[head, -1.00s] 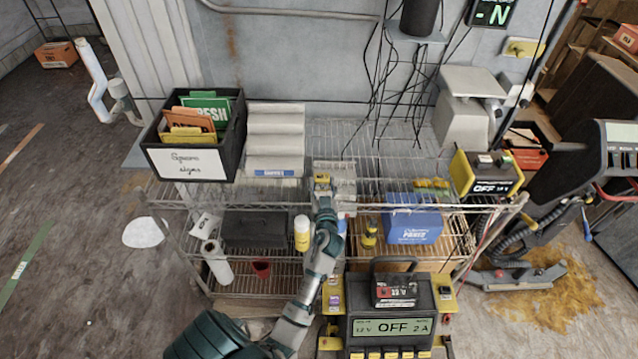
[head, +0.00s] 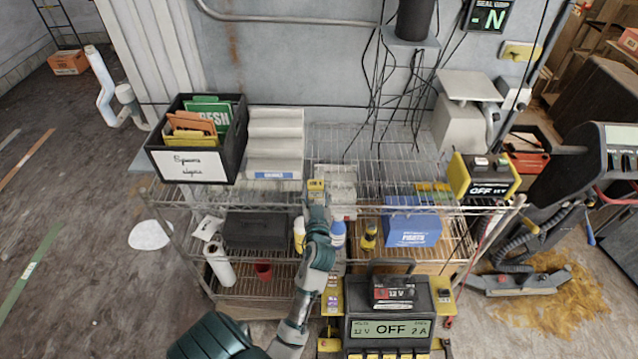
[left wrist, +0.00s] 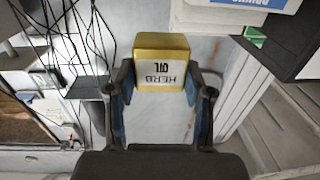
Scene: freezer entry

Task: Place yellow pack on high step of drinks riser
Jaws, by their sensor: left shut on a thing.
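The yellow pack (head: 316,186) is in my left gripper (head: 317,198), above the wire shelf and right of the drinks riser (head: 274,143). In the left wrist view the yellow pack (left wrist: 160,48) has a white label reading HERB OIL. The fingers of my left gripper (left wrist: 160,82) are shut on its two sides. The drinks riser is a white stepped stand with a blue label on its low front; its steps look empty and its high step is at the back by the wall. A corner of the riser (left wrist: 215,14) shows at the top of the wrist view. My right gripper is not in view.
A black bin of signs (head: 197,166) stands left of the riser. A blue box (head: 411,228) and a yellow-black charger (head: 482,177) lie farther right. Cables hang at the back wall.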

